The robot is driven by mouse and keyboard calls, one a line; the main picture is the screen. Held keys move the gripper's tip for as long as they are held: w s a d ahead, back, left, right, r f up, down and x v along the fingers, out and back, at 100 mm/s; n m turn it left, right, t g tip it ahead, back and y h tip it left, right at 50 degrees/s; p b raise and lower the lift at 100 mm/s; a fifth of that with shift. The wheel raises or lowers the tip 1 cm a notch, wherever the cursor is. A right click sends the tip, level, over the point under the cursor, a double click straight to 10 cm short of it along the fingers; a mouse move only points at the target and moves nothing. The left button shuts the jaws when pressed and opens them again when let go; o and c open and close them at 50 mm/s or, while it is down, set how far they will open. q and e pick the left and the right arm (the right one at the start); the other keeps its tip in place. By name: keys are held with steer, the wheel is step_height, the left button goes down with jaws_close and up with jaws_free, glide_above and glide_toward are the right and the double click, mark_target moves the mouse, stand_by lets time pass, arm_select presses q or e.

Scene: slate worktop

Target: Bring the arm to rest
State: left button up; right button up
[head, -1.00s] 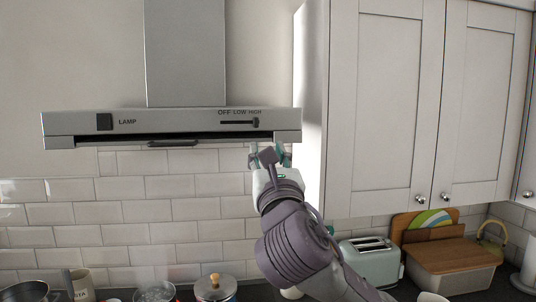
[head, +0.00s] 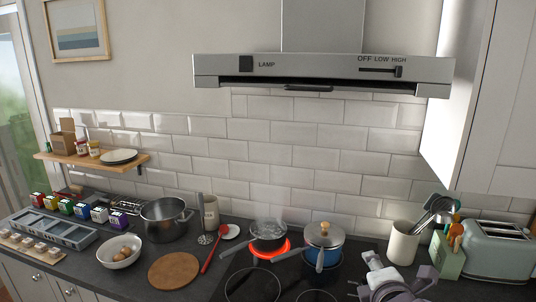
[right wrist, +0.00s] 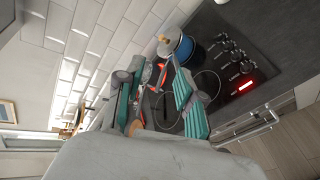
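My right gripper (head: 370,272) is low at the right of the head view, over the front of the hob and below the blue pot. In the right wrist view its two teal-padded fingers (right wrist: 152,88) stand apart with nothing held between them. My left gripper is not in view. The range hood (head: 320,75) is high above the hob, clear of the gripper, with its slider knob (head: 398,71) at the HIGH end.
A dark pan (head: 268,238) steams on a glowing red burner. The lidded blue pot (head: 324,247) stands beside it. A utensil crock (head: 403,243) and toaster (head: 499,250) are to the right. A wooden board (head: 174,271), bowl (head: 120,252) and large pot (head: 166,221) are to the left.

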steer(key=s+f+m+g+y, duration=0.2)
steer(key=s+f+m+g, duration=0.8)
steer(key=s+f+m, duration=1.25)
steer(key=s+f+n+g+b, duration=0.15)
steer(key=s+f+b, duration=0.25)
steer(key=f, duration=1.6)
steer(key=s+f+n+b, duration=0.3)
steer(key=f+b, duration=0.2)
steer(key=f, duration=1.4)
steer(key=s+d+f+b, duration=0.1)
steer(key=s+f+b, duration=0.1)
steer(key=s+f, duration=0.6)
steer(key=s+d+f+g+b, duration=0.1)
steer(key=s+f+b, duration=0.2)
steer(key=s+f, duration=0.5)
step_height(320, 180, down, 5)
steer(key=shift+f, duration=0.1)
